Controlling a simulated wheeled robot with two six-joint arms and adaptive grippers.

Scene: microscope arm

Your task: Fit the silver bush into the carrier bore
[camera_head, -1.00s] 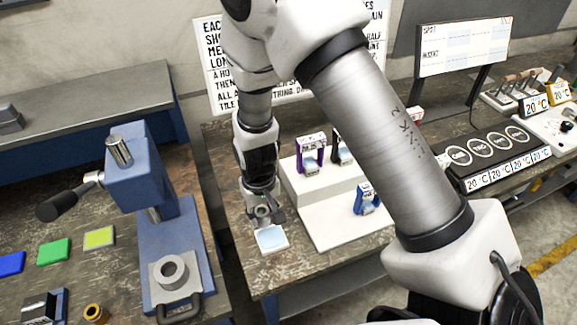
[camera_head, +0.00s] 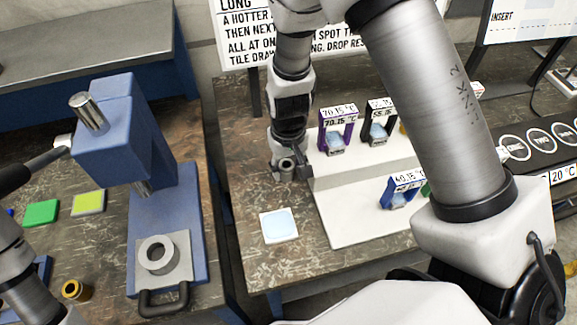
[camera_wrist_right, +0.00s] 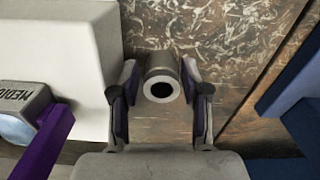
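The silver bush (camera_wrist_right: 163,84), a short cylinder with a dark hole, sits between the fingers of my right gripper (camera_wrist_right: 161,92) in the right wrist view. In the head view my right gripper (camera_head: 289,170) is shut on the bush (camera_head: 286,166), above the table behind the pale-blue tile. The carrier appears to be the grey ring (camera_head: 157,254) with an open bore, on the plate of the blue press (camera_head: 172,215) at the left. The bush is well apart from it. A left arm link shows at the lower left; the left gripper is out of view.
The pale-blue tile (camera_head: 279,225) lies on the table. A white stepped stand (camera_head: 335,205) with purple, black and blue gauges is right of the gripper. A black press handle (camera_head: 12,178), green tile (camera_head: 41,213) and brass bush (camera_head: 75,290) are at the left. A gap separates the benches.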

